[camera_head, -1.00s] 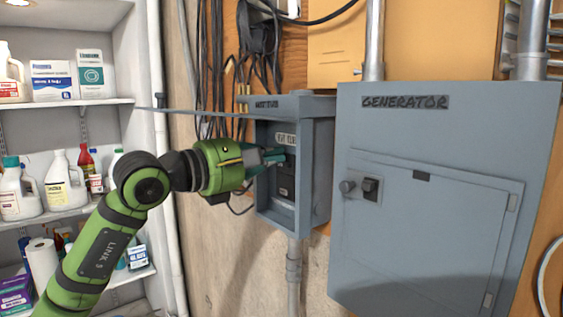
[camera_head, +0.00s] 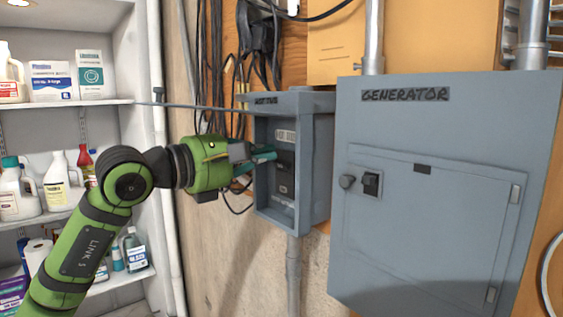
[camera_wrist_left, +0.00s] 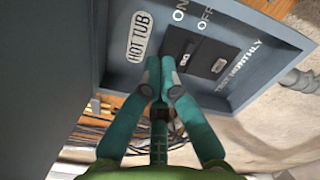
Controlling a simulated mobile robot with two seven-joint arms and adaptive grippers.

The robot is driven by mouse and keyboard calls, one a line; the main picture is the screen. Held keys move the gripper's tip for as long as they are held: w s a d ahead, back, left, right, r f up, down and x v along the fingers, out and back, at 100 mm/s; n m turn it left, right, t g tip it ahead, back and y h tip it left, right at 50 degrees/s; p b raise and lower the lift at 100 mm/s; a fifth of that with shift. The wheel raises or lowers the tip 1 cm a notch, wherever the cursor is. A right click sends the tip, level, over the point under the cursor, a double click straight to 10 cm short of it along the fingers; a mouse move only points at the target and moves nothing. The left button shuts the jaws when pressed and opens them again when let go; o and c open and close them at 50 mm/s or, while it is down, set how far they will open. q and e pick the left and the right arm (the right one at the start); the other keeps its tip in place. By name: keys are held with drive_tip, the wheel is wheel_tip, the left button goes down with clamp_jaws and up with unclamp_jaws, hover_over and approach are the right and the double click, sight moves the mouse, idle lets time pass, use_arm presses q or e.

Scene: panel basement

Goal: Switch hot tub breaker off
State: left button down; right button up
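The grey hot tub breaker box (camera_head: 310,175) hangs open on the wall, left of the generator panel. Its dark breaker (camera_head: 284,172) sits inside below a white label. In the left wrist view the breaker (camera_wrist_left: 188,52) lies beside the HOT TUB label, with ON and OFF printed along it. I cannot tell which way its lever is set. My left gripper (camera_head: 270,155) is at the box's open front, level with the breaker's upper part. In the left wrist view its teal fingertips (camera_wrist_left: 160,66) are together and empty, close to the breaker's edge; contact is unclear. My right gripper is out of view.
The box's lid (camera_head: 195,107) sticks out above my left gripper, seen nearly edge-on. The generator panel (camera_head: 440,215) stands close on the right. Shelves (camera_head: 70,104) with bottles and boxes are on the left. Cables (camera_head: 217,70) hang behind the gripper.

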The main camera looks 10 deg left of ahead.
use_arm(q)
drive_tip(key=shift+b+v, duration=1.05)
drive_tip(key=shift+v, duration=1.5)
